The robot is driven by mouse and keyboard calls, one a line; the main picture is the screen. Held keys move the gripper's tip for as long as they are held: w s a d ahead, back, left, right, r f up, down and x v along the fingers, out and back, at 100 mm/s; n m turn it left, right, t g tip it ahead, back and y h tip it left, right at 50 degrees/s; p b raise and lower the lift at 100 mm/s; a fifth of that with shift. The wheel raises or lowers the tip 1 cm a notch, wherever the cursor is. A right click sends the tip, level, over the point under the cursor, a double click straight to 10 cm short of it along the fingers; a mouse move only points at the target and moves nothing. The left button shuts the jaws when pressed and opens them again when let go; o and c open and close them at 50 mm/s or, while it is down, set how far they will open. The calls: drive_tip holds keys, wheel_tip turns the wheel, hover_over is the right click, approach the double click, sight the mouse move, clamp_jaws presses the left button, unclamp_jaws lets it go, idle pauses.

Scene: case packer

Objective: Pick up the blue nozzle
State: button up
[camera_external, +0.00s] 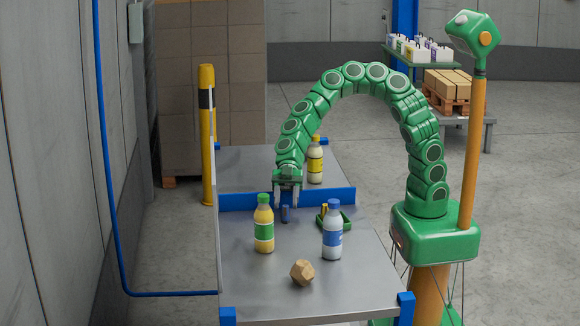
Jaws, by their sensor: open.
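A small dark blue piece, which looks like the blue nozzle (285,214), stands on the grey table just in front of the blue divider. My gripper (287,203) points down right above it, with two grey fingers apart. The fingertips are close to the top of the blue piece, and nothing shows held between them. I cannot tell whether the fingers are around it or still above it.
A yellow bottle with a green cap (264,224) stands left, and a white-blue bottle (332,230) right, near a small green tray (347,221). A wooden polyhedron (302,272) lies in front. A blue divider (240,200) crosses the table (250,290); another yellow-labelled bottle (315,163) stands behind it.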

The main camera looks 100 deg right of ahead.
sight(285, 211)
drive_tip(key=shift+x, duration=1.35)
clamp_jaws()
drive_tip(key=shift+r, duration=0.1)
